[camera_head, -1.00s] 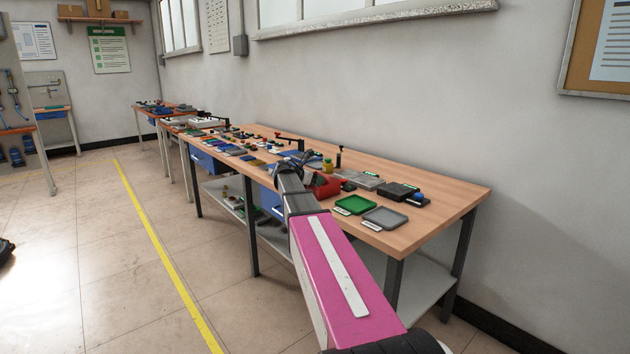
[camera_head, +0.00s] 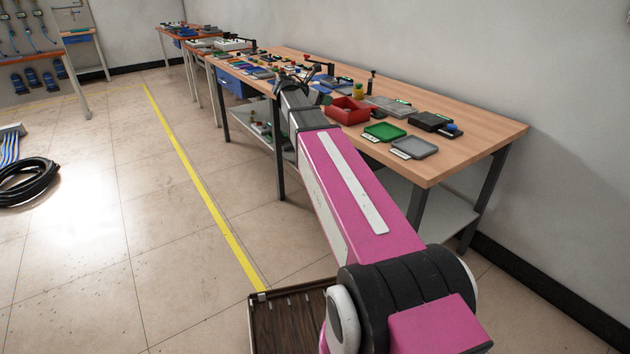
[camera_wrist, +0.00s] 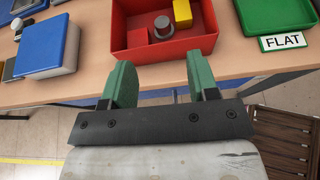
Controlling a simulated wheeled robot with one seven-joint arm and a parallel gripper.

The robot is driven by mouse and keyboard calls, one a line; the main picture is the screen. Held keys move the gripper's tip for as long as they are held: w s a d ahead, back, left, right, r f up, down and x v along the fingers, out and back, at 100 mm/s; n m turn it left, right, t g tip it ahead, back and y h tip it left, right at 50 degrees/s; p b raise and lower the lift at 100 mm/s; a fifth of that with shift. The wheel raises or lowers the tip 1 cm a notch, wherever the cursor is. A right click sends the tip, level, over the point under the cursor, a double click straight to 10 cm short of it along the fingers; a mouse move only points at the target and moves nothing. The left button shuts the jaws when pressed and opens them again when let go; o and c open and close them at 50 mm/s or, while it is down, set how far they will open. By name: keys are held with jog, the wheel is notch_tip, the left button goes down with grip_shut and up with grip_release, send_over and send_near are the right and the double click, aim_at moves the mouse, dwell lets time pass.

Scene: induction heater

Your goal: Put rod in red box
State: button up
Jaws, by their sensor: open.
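The red box (camera_head: 348,117) is an open tray near the front edge of the workbench. In the wrist view the red box (camera_wrist: 204,43) holds a grey round piece (camera_wrist: 163,24), a yellow block (camera_wrist: 182,13) and a small red block (camera_wrist: 137,38). The grey piece looks cylindrical; I cannot tell whether it is the rod. My gripper (camera_wrist: 160,75) is open with nothing between its green fingers, in front of the box's near wall. In the head view my gripper (camera_head: 297,78) is small, left of the box.
A blue box (camera_wrist: 48,47) lies left of the red box on the bench. A green tray (camera_head: 385,131) and a grey tray (camera_head: 414,147) lie to the right. A "FLAT" label (camera_wrist: 287,42) stands by the green tray. Many small parts crowd the bench farther left.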

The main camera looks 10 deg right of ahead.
jog(key=s+a+f+m+g+y, duration=0.1)
jog(key=s+a+f+m+y, duration=0.3)
jog(key=s+f+m, duration=0.3)
jog(key=s+a+f+m+g+y, duration=0.2)
jog(key=s+a+f+m+y, duration=0.2)
jog(key=s+f+m, duration=0.3)
jog(key=s+a+f+m+g+y, duration=0.1)
jog(key=s+a+f+m+y, duration=0.3)
jog(key=s+f, duration=1.1)
notch_tip(320, 180, down, 5)
jog(key=m, duration=0.3)
jog(key=shift+s+a+r+m+g+y, duration=0.2)
jog(key=shift+s+m+g+y, duration=0.1)
jog(key=shift+s, duration=0.05)
